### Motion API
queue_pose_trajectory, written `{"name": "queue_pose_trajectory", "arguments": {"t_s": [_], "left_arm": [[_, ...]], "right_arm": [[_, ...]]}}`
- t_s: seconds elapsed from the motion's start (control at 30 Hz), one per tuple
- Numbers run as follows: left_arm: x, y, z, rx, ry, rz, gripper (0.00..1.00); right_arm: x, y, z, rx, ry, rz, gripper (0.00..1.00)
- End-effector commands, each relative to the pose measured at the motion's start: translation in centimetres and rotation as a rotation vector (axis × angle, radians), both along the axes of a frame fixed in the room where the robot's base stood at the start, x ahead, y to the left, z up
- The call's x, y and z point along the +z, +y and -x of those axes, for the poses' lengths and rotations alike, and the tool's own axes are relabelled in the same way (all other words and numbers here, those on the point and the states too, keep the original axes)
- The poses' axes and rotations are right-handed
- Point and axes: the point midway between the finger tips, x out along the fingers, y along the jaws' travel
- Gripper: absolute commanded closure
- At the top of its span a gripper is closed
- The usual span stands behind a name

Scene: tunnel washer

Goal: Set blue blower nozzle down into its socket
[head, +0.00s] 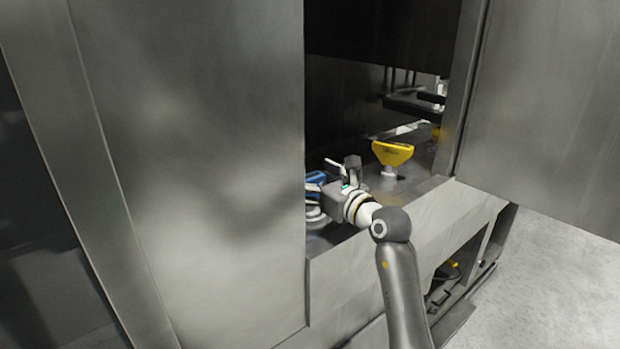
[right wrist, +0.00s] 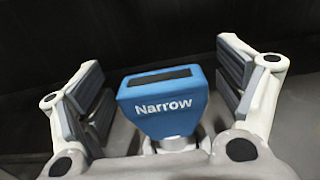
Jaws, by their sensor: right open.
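The blue blower nozzle (right wrist: 163,100), marked "Narrow", stands upright between the spread fingers of my right gripper in the right wrist view. Neither finger pad touches it; there is a gap on both sides. A pale round collar (right wrist: 178,144) shows at its foot, and the socket under it is mostly hidden. In the head view only a bit of the blue nozzle (head: 316,178) shows beside my right gripper (head: 336,178), just past the edge of a metal panel. My right gripper is open. My left gripper is not in view.
A yellow nozzle (head: 392,153) stands on a pale base on the ledge to the right. A large metal panel (head: 200,170) covers the left of the head view and hides part of the washer's inside. Another panel (head: 545,110) stands at the right. Open floor lies at the lower right.

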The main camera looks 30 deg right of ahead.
Motion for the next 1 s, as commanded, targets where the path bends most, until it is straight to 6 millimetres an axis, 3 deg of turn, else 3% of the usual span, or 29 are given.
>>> {"name": "queue_pose_trajectory", "arguments": {"t_s": [0.27, 0.7, 1.0], "left_arm": [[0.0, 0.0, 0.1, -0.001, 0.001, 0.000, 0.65], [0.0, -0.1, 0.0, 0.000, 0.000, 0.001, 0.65], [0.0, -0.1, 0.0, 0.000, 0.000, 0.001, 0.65]], "right_arm": [[-0.1, -0.2, 1.9, -0.002, 0.002, 0.000, 0.12], [-0.1, -0.8, 10.0, -0.002, 0.002, 0.001, 0.12], [0.0, -0.9, 12.0, 0.000, 0.000, 0.000, 0.12]]}}
